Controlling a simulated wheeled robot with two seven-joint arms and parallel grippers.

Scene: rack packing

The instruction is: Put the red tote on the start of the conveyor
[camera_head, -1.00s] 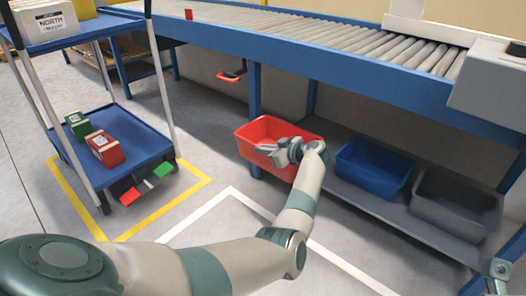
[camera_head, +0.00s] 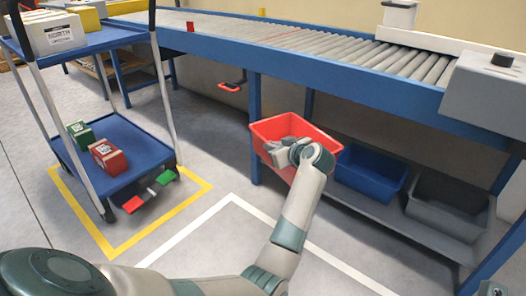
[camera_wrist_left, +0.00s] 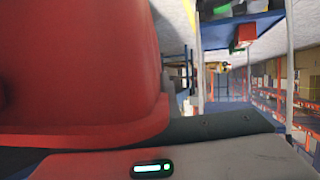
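The red tote (camera_head: 318,137) is open-topped and looks empty, in front of the conveyor's blue side and left of the blue tote. My left gripper (camera_head: 277,150) is at its near rim and appears shut on it; the fingertips are partly hidden by my wrist. In the left wrist view the red tote (camera_wrist_left: 80,70) fills the left side, its rim against a gripper finger (camera_wrist_left: 220,125). The tote looks slightly raised, though its underside is hidden. The roller conveyor (camera_head: 300,38) runs along the back, above the tote. My right gripper is not in view.
A blue tote (camera_head: 371,176) and a grey tote (camera_head: 447,205) stand on the low shelf (camera_head: 400,228). A trolley (camera_head: 130,150) with boxes stands at left. A grey housing (camera_head: 490,85) is at the conveyor's right. Floor between trolley and shelf is clear.

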